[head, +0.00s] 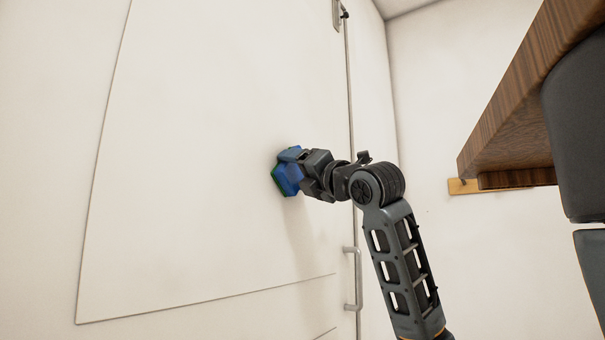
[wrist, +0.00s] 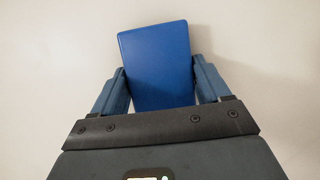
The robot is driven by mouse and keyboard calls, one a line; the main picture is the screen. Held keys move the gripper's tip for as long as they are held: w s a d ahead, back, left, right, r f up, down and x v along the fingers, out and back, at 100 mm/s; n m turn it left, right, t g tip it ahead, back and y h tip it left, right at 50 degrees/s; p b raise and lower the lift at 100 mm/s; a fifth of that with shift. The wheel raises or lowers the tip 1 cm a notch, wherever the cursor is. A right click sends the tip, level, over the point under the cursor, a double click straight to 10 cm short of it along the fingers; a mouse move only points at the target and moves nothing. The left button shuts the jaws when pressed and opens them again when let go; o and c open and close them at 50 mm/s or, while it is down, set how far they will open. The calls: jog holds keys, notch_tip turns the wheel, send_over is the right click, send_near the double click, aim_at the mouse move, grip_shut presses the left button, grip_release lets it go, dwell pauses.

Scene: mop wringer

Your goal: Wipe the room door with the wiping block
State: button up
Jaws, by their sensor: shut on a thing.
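The room door (head: 200,150) is a large off-white panel that fills the left and middle of the head view. Its pale surface (wrist: 50,60) also fills the background of the wrist view. The wiping block (wrist: 157,62) is blue on the side facing the wrist camera, and a green edge shows on its door side in the head view (head: 276,181). My gripper (wrist: 160,88) is shut on the block, one finger on each side. The block is at the door's face and looks to touch it, though the contact itself is hidden. In the wrist view the block sits slightly tilted between the fingers.
A metal door handle (head: 352,279) is below and right of my gripper. A hinge-like metal fitting (head: 338,14) is at the top. A brown wooden board or tabletop (head: 530,95) juts in at the upper right. The door around the block is clear.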

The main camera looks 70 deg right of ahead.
jog(key=shift+w+a, duration=0.1)
jog(key=s+a, duration=0.1)
jog(key=s, duration=0.5)
jog(key=shift+a, duration=0.15)
dwell(0.3)
jog(key=shift+s, duration=0.1)
